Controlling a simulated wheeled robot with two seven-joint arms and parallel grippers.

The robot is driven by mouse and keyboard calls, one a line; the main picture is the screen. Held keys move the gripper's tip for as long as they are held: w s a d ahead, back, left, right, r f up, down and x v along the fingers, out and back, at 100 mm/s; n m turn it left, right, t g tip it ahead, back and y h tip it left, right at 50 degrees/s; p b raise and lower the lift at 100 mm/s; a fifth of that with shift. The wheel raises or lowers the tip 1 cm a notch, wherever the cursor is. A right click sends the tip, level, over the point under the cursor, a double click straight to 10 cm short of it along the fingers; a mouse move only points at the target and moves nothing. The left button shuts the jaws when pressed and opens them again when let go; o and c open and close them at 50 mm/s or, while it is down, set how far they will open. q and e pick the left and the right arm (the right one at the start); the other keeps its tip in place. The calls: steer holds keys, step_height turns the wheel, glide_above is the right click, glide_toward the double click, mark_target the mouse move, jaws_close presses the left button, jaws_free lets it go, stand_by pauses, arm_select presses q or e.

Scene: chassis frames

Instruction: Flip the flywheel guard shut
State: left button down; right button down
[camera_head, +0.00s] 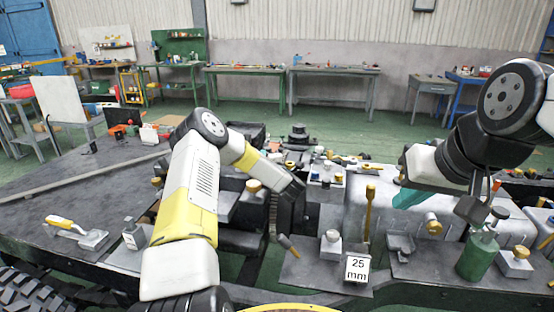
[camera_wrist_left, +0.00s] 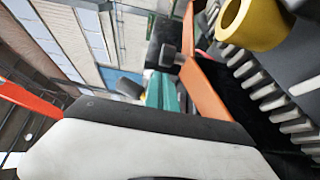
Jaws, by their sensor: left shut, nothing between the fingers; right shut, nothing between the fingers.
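My left gripper (camera_head: 291,212) is shut and empty, pointing down over the middle of the chassis frame. A dark toothed edge (camera_head: 273,216) shows just left of it. In the left wrist view a row of grey teeth (camera_wrist_left: 268,92), which looks like a flywheel rim, runs down the right side. An orange flat panel (camera_wrist_left: 204,92) stands beside the teeth; I cannot tell whether it is the flywheel guard. No guard is clearly recognisable in the head view, where my left arm hides part of the area. My right gripper (camera_head: 482,211) is shut and empty, above a green bottle.
The green bottle (camera_head: 478,256) stands at the right front. A "25 mm" block (camera_head: 357,268), a yellow-topped post (camera_head: 369,210) and a grey block (camera_head: 331,245) stand between the arms. A yellow-handled tool (camera_head: 78,232) lies at the left. A yellow ring (camera_wrist_left: 252,22) is close in the wrist view.

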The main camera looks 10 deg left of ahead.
arm_select(q)
steer(key=shift+x, duration=1.8)
steer(key=d, duration=0.6)
steer(key=shift+s, duration=0.15)
steer(key=shift+d, duration=0.1)
